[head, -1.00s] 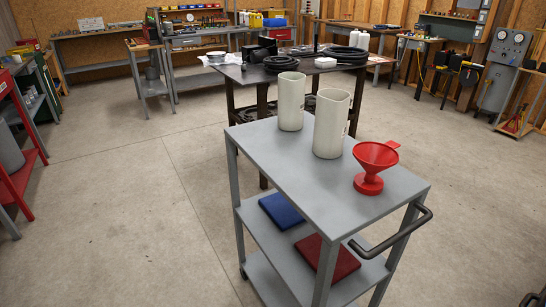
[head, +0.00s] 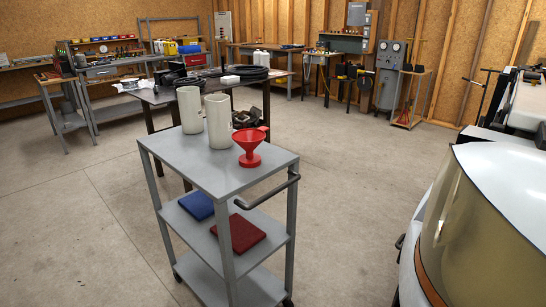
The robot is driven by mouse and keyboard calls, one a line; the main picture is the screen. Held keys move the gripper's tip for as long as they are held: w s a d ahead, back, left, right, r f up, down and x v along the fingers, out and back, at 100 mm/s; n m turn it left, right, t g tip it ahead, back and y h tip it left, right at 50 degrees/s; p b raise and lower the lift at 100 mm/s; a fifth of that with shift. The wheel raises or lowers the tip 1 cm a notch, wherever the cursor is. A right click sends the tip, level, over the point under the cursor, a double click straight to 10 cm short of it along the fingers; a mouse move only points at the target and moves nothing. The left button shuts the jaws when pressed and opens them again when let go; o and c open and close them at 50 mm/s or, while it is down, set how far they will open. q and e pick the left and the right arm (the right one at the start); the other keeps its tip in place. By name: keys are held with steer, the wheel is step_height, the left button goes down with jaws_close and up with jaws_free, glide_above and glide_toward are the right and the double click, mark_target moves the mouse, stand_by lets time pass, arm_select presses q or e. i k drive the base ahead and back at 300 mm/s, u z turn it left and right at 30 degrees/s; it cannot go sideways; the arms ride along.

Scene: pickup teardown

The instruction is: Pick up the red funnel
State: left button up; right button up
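The red funnel (head: 249,146) stands upright on its base on the top shelf of a grey cart (head: 215,172), near the cart's handle end. Its wide mouth faces up and a small tab sticks out at its right rim. Two cream jugs stand behind and to the left of it: one (head: 219,122) close to the funnel, the other (head: 190,109) farther left. Neither of my grippers shows in the head view.
A blue flat box (head: 197,205) and a dark red one (head: 240,232) lie on the cart's middle shelf. The cart's dark handle (head: 270,195) juts out to the right. A dark table (head: 150,97) stands behind the cart. A vehicle (head: 480,225) fills the right side. Open floor lies between.

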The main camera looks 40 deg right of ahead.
mark_target(248, 139)
steer(key=z, duration=1.05)
steer(key=i, duration=0.95)
steer(key=u, duration=2)
steer(key=i, duration=2.35)
steer(key=z, duration=4)
